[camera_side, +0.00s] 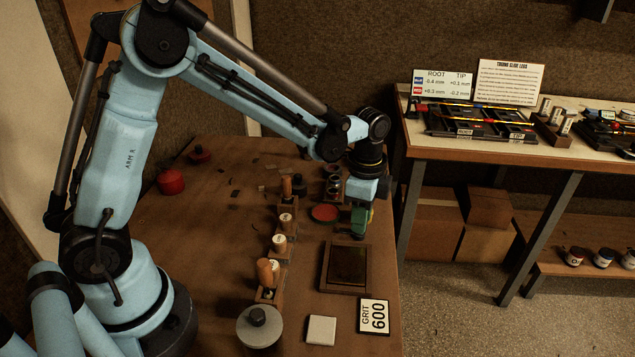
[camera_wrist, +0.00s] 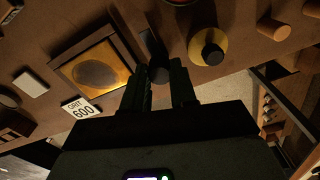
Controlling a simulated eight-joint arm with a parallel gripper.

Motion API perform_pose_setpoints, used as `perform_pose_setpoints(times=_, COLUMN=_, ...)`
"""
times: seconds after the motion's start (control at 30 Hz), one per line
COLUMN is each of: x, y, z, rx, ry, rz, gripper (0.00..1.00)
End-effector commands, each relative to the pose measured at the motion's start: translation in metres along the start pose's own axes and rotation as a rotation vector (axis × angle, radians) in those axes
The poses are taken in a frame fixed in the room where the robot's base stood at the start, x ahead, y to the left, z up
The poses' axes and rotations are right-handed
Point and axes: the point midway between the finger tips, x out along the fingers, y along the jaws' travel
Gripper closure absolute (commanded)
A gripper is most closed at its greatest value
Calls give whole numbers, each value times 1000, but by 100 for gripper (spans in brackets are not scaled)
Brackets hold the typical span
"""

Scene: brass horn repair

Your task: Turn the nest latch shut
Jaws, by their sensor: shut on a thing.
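The nest is a wooden frame (camera_side: 325,273) with a dark pad in it, on the brown bench. In the wrist view, the frame (camera_wrist: 128,57) holds a gold pad with a dark oval. A black bar with a round end, which looks like the latch (camera_wrist: 151,45), lies beside the frame's edge. My gripper (camera_wrist: 166,76) has its two dark fingers on either side of the bar's round end, shut on it. In the side view my gripper (camera_side: 357,232) is down at the frame's far edge, and the latch is hard to make out there.
A yellow disc with a black knob (camera_wrist: 212,54) lies close right of my fingers in the wrist view. A GRIT 600 card (camera_side: 374,316), white square (camera_side: 321,330) and grey knobbed disc (camera_side: 259,327) lie in front. Wooden-handled tools (camera_side: 266,272) stand left of the frame.

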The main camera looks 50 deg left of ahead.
Motion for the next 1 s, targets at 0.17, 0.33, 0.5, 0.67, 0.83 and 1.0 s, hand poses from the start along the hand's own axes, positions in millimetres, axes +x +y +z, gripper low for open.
perform_pose_setpoints(times=0.17, x=0, y=0, z=0, rx=-4, ry=0, rz=0, gripper=100)
perform_pose_setpoints(times=0.33, x=0, y=0, z=0, rx=-39, ry=0, rz=1, gripper=100)
perform_pose_setpoints(times=0.5, x=0, y=0, z=0, rx=-125, ry=0, rz=1, gripper=100)
perform_pose_setpoints(times=0.67, x=0, y=0, z=0, rx=-252, ry=0, rz=1, gripper=100)
perform_pose_setpoints(times=0.83, x=0, y=0, z=0, rx=-412, ry=0, rz=1, gripper=100)
perform_pose_setpoints(times=1.0, x=0, y=0, z=0, rx=-574, ry=0, rz=1, gripper=100)
